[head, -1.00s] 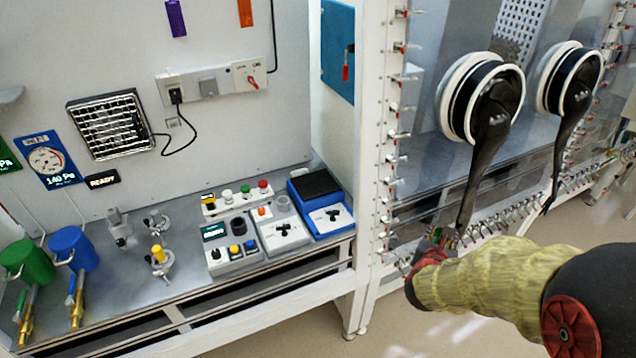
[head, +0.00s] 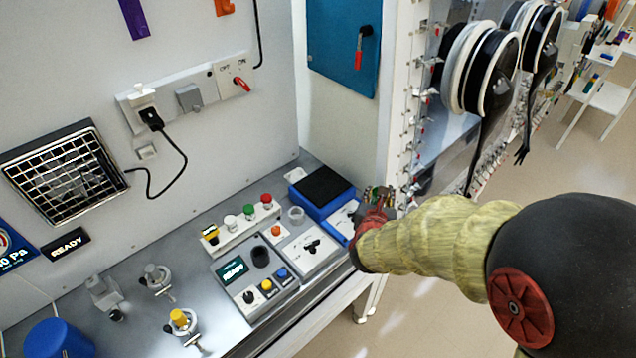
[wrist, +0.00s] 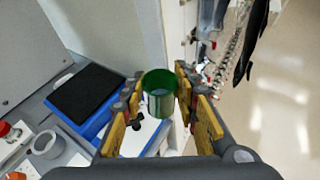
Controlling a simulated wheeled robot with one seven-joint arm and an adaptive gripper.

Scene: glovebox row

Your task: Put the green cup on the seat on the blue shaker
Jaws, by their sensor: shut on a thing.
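The green cup (wrist: 159,98) is upright between the yellow-padded fingers of my gripper (wrist: 163,103), which is shut on it. In the head view my gripper (head: 376,210) is at the right end of the bench, beside the blue shaker (head: 324,207), and mostly hides the cup. The shaker has a black top pad (head: 323,185) and a white front panel partly behind my gripper. In the wrist view the shaker (wrist: 70,117) and its black pad (wrist: 87,93) lie left of the cup and lower. I cannot make out a separate seat on it.
A white cabinet wall with a blue panel (head: 343,45) rises behind. The glovebox frame (head: 402,100) is at right.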

